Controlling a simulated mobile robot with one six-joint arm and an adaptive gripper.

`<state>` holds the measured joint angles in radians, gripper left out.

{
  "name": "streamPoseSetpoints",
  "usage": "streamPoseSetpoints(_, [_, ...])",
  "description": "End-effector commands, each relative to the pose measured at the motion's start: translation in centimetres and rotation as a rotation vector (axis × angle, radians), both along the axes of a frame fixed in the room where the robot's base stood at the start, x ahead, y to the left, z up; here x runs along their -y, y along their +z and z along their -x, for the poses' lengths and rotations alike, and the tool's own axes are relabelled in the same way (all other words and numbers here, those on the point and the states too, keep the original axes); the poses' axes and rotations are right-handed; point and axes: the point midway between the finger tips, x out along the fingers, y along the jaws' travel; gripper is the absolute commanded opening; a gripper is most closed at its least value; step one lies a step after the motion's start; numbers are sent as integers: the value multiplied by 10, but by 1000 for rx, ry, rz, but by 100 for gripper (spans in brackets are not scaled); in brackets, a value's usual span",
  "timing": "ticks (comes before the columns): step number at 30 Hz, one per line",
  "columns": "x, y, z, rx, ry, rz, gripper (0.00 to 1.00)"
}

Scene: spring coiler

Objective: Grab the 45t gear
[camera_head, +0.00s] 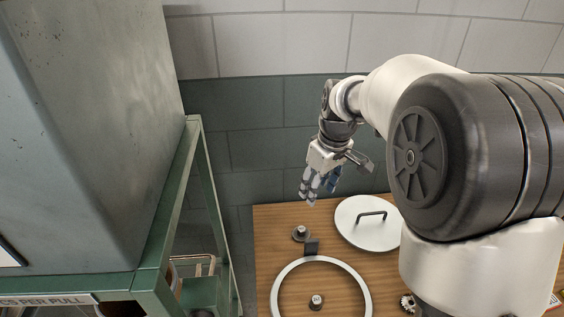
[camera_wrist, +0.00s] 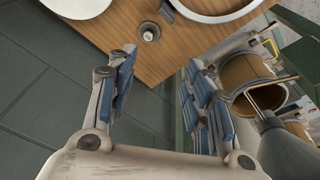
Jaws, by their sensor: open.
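A small toothed gear (camera_head: 407,302) lies on the wooden table (camera_head: 265,245) near the lower edge of the head view, partly hidden behind my arm. I cannot read a tooth count on it. A small dark round piece with a light stud (camera_head: 300,233) sits near the table's left edge; a similar small piece also shows in the wrist view (camera_wrist: 149,32). My gripper (camera_head: 313,194) hangs above the table's back left area, fingers pointing down. In the wrist view its fingers (camera_wrist: 158,72) are spread with nothing between them.
A white lid with a dark handle (camera_head: 368,221) lies at the table's back. A large pale ring (camera_head: 279,284) is in front, with a small knob (camera_head: 316,301) inside. A green metal frame (camera_head: 203,165) stands left. The wrist view shows brown cylindrical containers (camera_wrist: 245,75).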

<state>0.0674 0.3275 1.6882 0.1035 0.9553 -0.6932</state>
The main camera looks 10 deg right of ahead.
Motion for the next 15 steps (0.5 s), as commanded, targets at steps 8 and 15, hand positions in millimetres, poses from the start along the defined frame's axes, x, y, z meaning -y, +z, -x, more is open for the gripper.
streamPoseSetpoints(8, [8, -73, -58, -45, 136, -3, 47])
streamPoseSetpoints(15, [8, -101, -71, -55, 172, -5, 47])
